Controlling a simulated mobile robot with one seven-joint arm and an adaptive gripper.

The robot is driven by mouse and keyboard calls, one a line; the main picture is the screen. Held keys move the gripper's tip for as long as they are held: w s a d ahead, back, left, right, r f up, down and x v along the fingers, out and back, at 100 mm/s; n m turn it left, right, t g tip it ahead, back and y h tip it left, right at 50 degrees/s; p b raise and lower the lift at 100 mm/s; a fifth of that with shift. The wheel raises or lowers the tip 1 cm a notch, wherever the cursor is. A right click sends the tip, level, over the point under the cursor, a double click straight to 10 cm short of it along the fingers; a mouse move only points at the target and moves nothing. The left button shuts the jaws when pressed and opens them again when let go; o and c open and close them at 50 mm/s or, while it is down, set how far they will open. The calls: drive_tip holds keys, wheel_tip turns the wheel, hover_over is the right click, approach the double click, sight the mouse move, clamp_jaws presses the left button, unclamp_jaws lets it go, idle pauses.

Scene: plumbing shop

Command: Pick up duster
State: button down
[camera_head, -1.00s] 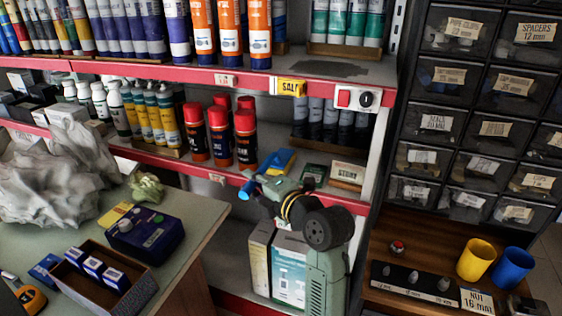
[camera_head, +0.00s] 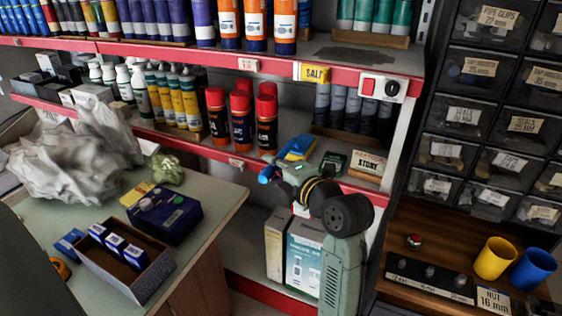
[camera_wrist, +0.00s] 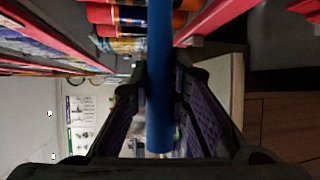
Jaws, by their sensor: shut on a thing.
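The duster shows as a blue rod-like handle (camera_wrist: 160,80) in the wrist view, running from the top edge down between the fingers. My gripper (camera_wrist: 160,85) is shut on it, with one dark finger on each side. In the head view a short blue end of the duster (camera_head: 266,175) sticks out to the left of my gripper (camera_head: 284,178), in front of the shelf edge. The arm's end hides most of the gripper there. The rest of the duster is cut off or hidden.
A red-edged shelf (camera_head: 212,155) holds several red-capped spray cans (camera_head: 241,120) and a blue-and-yellow item (camera_head: 297,148) close behind my gripper. A green-topped bench (camera_head: 215,200) stands left. Yellow (camera_head: 495,258) and blue (camera_head: 534,268) cups stand on a wooden surface at right.

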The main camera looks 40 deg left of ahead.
wheel_tip(320, 180, up, 10)
drive_tip(key=shift+f+b, duration=0.15)
drive_tip(key=shift+b, duration=0.4)
drive_tip(key=shift+d+f, duration=0.1)
idle(0.5)
